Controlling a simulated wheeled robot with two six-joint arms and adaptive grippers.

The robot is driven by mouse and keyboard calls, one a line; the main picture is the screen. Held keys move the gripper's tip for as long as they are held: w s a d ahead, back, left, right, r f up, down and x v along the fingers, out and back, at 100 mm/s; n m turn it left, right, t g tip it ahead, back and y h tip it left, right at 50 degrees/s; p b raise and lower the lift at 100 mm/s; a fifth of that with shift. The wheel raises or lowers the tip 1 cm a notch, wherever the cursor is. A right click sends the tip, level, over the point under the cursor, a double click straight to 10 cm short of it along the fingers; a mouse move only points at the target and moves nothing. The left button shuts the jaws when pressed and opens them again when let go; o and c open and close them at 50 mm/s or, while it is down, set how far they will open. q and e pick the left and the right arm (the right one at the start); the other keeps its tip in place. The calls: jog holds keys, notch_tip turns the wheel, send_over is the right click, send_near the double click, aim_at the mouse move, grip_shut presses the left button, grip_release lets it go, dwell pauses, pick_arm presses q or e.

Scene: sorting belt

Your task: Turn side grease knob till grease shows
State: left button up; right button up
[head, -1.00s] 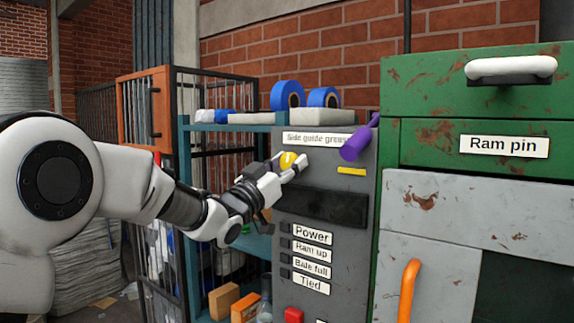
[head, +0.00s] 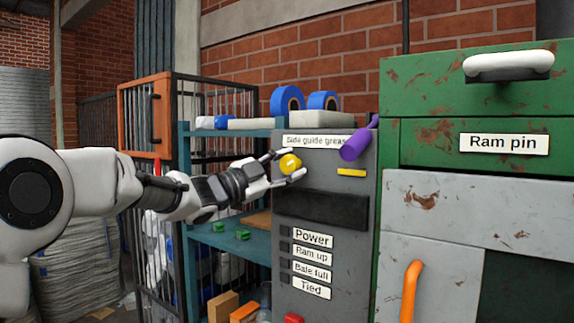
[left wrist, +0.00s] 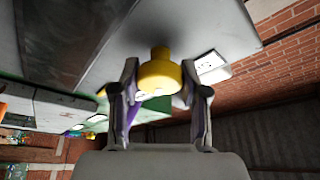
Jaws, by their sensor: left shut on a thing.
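The yellow side grease knob (head: 290,163) sticks out of the front of the grey control panel (head: 335,268), just below the "Side guide grease" label (head: 314,142). My left gripper (head: 295,163) is shut on the knob, one finger on each side. The left wrist view shows the knob (left wrist: 160,77) between the two fingers, its narrower stem running to the panel face. I see no grease around the knob, though the fingers hide part of it. My right gripper is not in view.
A purple cylinder (head: 356,146) juts from the panel close right of the knob, above a yellow strip (head: 352,172). Teal shelves (head: 245,243) and a barred cage stand left. A green cabinet labelled "Ram pin" (head: 504,143) stands right, with an orange handle (head: 410,290) lower down.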

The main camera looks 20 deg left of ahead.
pick_arm(q)
jog(key=m, duration=0.2)
jog(key=m+g+p, duration=0.1)
jog(key=m+g, duration=0.1)
jog(key=m, duration=0.1)
jog(key=shift+a+r+m+p, duration=0.1)
jog(key=shift+r+m+p, duration=0.2)
dwell(0.4)
jog(key=o, duration=0.9)
jog(key=shift+c, duration=0.2)
jog(key=shift+o, duration=1.4)
jog(key=shift+w, duration=0.1)
jog(key=shift+w+f, duration=0.25)
jog(key=v, duration=1.2)
jog(key=shift+r, duration=0.15)
